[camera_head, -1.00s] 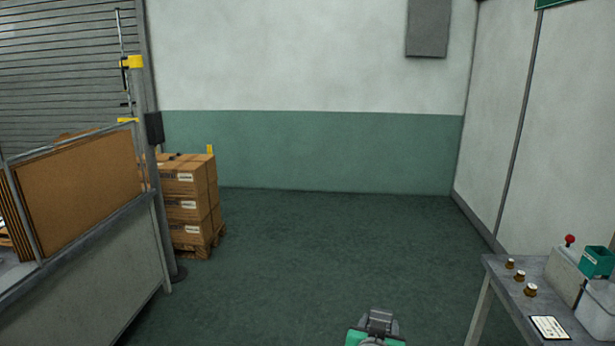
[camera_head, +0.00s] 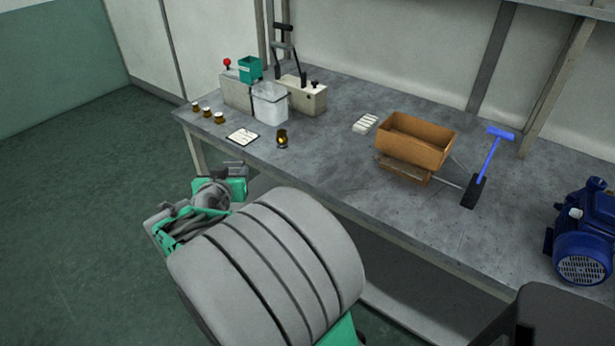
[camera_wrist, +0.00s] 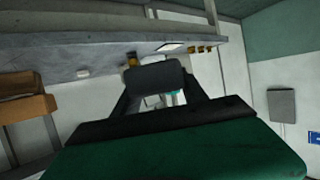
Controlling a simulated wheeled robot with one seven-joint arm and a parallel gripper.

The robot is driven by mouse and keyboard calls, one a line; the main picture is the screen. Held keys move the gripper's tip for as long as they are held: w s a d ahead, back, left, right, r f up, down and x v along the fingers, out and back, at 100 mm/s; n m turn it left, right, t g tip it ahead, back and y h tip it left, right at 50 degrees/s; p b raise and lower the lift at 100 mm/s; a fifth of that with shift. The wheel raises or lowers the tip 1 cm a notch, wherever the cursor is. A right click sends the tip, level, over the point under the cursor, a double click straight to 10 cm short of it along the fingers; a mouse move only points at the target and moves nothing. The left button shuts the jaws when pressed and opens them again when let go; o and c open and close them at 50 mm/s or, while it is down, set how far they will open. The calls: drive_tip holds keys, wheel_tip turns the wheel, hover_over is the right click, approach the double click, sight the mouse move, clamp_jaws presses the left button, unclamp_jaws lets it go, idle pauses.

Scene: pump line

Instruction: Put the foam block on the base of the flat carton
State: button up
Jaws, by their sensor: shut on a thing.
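My gripper (camera_wrist: 158,84) shows in the wrist view, its two dark fingers closed on the sides of a dark grey block, which looks like the foam block (camera_wrist: 155,76). The block is held clear of the bench. In the head view my arm hides much of the gripper area, and I cannot make out the block there. A brown open-topped carton (camera_head: 408,150) stands on the bench at the right of centre, with a brown flap below its front. It looks raised rather than flat. Brown cardboard also shows at the left of the wrist view (camera_wrist: 22,108). The gripper is well apart from it.
The grey bench (camera_head: 340,170) carries small brown jars (camera_head: 207,112), a clear bin (camera_head: 270,103), a press-like device (camera_head: 303,95), an amber jar (camera_head: 281,139), a blue-handled tool (camera_head: 490,155) and a blue pump motor (camera_head: 585,240). Green floor (camera_head: 80,200) at left is clear.

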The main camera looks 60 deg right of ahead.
drive_tip(key=s+d+r+m+g+b, duration=0.1)
drive_tip(key=s+d+m+g, duration=0.2)
drive_tip(key=s+d, duration=0.4)
drive_tip(key=s+d+r+m+g+h+b, duration=0.1)
drive_tip(key=s+d+m+g, duration=0.3)
drive_tip(key=s, duration=1)
drive_tip(key=d+g+b, duration=0.1)
drive_tip(key=d, duration=0.2)
drive_tip(key=shift+s+d+r+m+g+h, duration=0.15)
drive_tip(key=shift+d+r+m+g+h, duration=0.05)
drive_tip(key=shift+r+m+g+h, duration=0.15)
hover_over(320, 169)
drive_tip(key=s+a, duration=0.3)
drive_tip(key=a, duration=0.1)
wheel_tip(320, 169, down, 4)
drive_tip(key=w+d+f, duration=0.1)
drive_tip(key=f, duration=0.1)
drive_tip(key=w+d+f, duration=0.1)
drive_tip(key=f, duration=0.2)
drive_tip(key=w+d+f+b, duration=0.1)
drive_tip(key=d+f, duration=0.1)
drive_tip(key=f, duration=0.1)
drive_tip(key=shift+f, duration=0.35)
drive_tip(key=shift+f, duration=0.1)
